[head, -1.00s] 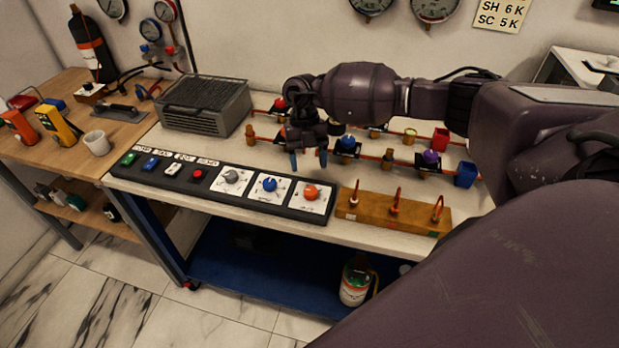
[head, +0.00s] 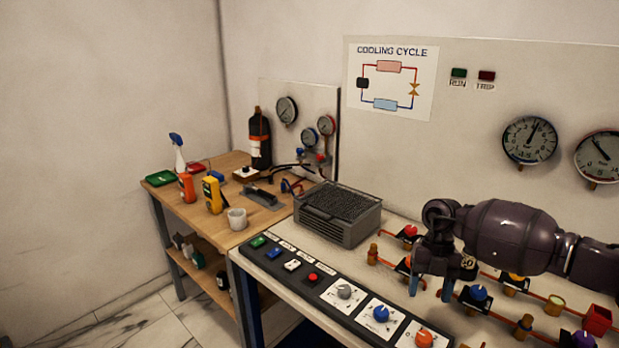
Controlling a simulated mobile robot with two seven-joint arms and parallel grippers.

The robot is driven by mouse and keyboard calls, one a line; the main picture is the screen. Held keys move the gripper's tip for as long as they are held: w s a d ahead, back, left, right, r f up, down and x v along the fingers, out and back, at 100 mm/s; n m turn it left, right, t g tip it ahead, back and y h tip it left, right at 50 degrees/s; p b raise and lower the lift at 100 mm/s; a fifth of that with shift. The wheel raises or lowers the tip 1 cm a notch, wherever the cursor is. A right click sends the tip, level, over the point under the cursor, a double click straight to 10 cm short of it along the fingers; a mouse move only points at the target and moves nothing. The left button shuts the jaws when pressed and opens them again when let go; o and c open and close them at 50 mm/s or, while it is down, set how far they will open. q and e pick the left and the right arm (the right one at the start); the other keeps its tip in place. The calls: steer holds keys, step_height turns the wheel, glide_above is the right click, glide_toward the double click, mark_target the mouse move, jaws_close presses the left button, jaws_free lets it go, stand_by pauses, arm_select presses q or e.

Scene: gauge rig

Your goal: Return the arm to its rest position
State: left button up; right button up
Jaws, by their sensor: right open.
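My right arm comes in from the right edge in the head view. Its right gripper (head: 430,288) points down over the white bench, behind the row of panel knobs. The two blue-tipped fingers are apart with nothing between them. They hang near the copper pipe run and a valve with a blue knob (head: 478,293); whether they touch anything is hard to tell. The arm hides part of the pipes behind it. My left gripper is out of view.
The control panel (head: 327,299) with buttons and knobs runs along the bench front. A grey finned unit (head: 338,212) stands left of the gripper. A wooden side bench (head: 203,214) holds meters, a white cup (head: 237,219) and a dark bottle (head: 260,139). Gauges (head: 529,140) hang on the wall.

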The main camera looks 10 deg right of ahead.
steer(key=s+a+f+n+t+y, duration=0.1)
steer(key=a+f+y, duration=0.15)
steer(key=a, duration=0.35)
steer(key=s+a+f+y, duration=0.1)
steer(key=a+y, duration=0.2)
steer(key=a, duration=0.2)
steer(key=s+a+r+m+t+y, duration=0.1)
steer(key=a+r+m+t+y, duration=0.35)
steer(key=a+t, duration=0.2)
steer(key=s+a+r+m+t+y, duration=0.1)
steer(key=a+r+m+t+y, duration=0.2)
steer(key=a+t+y, duration=0.3)
steer(key=s+d+f+m+t+h, duration=0.2)
steer(key=s+d+f+m+h, duration=0.1)
steer(key=d+m+h, duration=0.55)
steer(key=s+d+f+m+t+h, duration=0.25)
steer(key=s+d+m+h, duration=0.2)
steer(key=m+h, duration=0.65)
steer(key=s+d+f+m+g, duration=0.3)
steer(key=s+f+g, duration=0.15)
steer(key=s, duration=0.55)
steer(key=s+d+f+m+g, duration=0.25)
steer(key=s+g, duration=0.35)
steer(key=s, duration=0.4)
steer(key=w+f+t+y, duration=0.1)
steer(key=w+f+t, duration=0.6)
steer(key=f, duration=0.3)
steer(key=shift+w+a+n+t, duration=0.2)
steer(key=shift+w+n+t, duration=0.1)
steer(key=shift+n+t, duration=0.2)
